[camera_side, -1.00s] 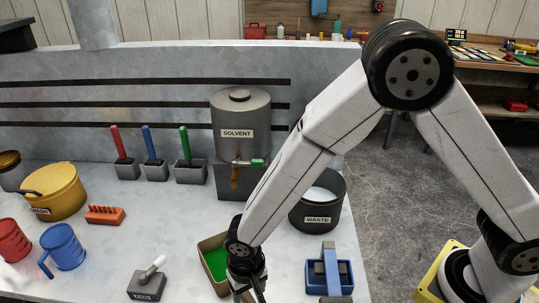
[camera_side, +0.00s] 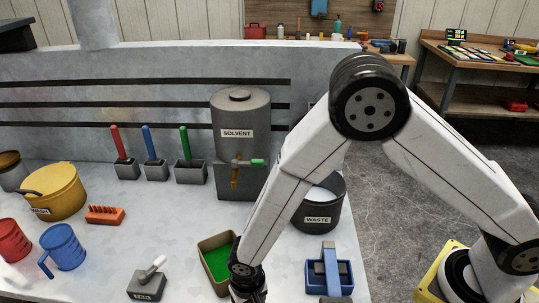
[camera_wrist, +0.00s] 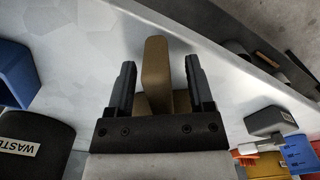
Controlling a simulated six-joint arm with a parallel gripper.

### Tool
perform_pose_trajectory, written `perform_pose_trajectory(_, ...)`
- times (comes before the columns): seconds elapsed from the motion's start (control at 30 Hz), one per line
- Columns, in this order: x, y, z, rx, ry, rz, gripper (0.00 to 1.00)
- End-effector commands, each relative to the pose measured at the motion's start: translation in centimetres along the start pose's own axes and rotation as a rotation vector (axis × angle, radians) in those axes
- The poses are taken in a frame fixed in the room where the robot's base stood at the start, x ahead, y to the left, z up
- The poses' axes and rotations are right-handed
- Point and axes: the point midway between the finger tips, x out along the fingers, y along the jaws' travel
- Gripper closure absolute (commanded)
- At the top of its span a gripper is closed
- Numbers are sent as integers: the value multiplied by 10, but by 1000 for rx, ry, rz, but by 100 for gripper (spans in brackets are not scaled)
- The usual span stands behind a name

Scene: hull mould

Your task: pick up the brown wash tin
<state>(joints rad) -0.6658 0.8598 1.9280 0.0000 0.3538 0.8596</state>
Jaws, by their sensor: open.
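In the wrist view, a brown upright piece (camera_wrist: 156,72), which I take to be part of the wash tin, stands between the two fingers of my gripper (camera_wrist: 158,82). The fingers are open, with a gap visible on each side of it. More brown surface shows lower between the fingers; the gripper body hides the rest. In the side view, a tan rectangular tin (camera_side: 207,246) with green inside sits on the bench just left of my wrist. I cannot tell whether it is the same object. My fingertips are below that picture's edge.
The waste pot (camera_side: 318,212) and a blue holder (camera_side: 344,270) stand to the right. The solvent tank (camera_side: 241,118) stands behind. Clear bench lies between the grey pot and the coloured brushes.

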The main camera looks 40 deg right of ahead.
Motion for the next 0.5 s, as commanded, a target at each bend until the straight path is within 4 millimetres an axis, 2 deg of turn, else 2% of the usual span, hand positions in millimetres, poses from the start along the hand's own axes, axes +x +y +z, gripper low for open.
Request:
perform_pose_trajectory(0.47,0,0,0,0,0,0,32)
perform_pose_trajectory(0.5,0,0,0,0,0,0,45)
